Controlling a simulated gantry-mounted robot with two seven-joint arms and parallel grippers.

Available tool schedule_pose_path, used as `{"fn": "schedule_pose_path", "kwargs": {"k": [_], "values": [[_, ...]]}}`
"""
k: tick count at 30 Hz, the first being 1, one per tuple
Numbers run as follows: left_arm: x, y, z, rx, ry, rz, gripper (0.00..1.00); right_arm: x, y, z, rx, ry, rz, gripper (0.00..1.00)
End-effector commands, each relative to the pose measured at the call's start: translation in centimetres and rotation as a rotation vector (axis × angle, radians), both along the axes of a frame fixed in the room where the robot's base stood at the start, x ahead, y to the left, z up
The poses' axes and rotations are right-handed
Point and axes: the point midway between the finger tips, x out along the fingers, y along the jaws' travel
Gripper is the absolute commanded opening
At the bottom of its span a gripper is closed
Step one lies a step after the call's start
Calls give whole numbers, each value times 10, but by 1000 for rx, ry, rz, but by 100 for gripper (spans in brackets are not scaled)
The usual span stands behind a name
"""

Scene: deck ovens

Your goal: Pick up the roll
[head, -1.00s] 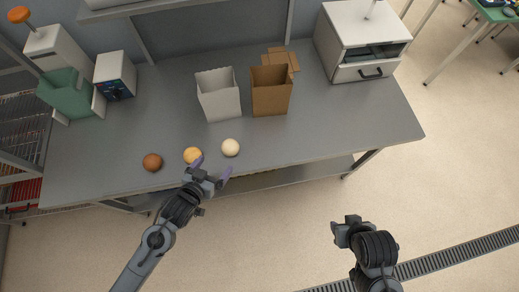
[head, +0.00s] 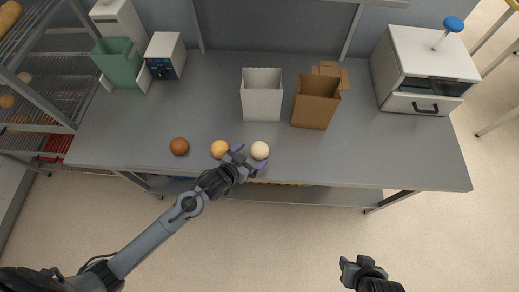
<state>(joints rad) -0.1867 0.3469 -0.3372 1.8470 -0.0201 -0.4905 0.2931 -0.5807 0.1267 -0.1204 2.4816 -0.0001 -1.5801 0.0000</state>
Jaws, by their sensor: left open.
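Three round rolls sit in a row near the front edge of the grey table: a dark brown roll (head: 179,147), a golden roll (head: 220,149) and a pale roll (head: 260,150). My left gripper (head: 248,160) is open at the front edge. Its purple-tipped fingers spread between the golden roll and the underside of the pale roll in the picture. Nothing is between the fingers that I can make out, and I cannot tell whether they touch a roll. My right gripper (head: 353,264) is over the floor, well in front of the table; its jaws are too unclear to read.
A white open box (head: 262,95) and a brown open box (head: 316,102) stand behind the rolls. A green bin (head: 118,65) and a small white device (head: 165,55) stand at the back left. The table's right front is clear.

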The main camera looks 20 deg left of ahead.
Motion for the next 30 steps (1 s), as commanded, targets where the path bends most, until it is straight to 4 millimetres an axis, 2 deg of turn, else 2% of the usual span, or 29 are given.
{"fn": "schedule_pose_path", "kwargs": {"k": [3, 9, 19, 30], "values": [[15, -5, -7, -1, -2, 1, 100, 0, -1, 0, -2, 1, 0, 43], [32, -10, -17, 0, -2, 1, 100, 0, -1, -2, -1, 1, 0, 43], [35, -11, -19, 0, -1, 1, 98, 0, 1, -2, 7, 2, -6, 43], [35, -11, -19, 0, -1, 1, 42, 0, 2, -2, 10, 1, -7, 43]]}}
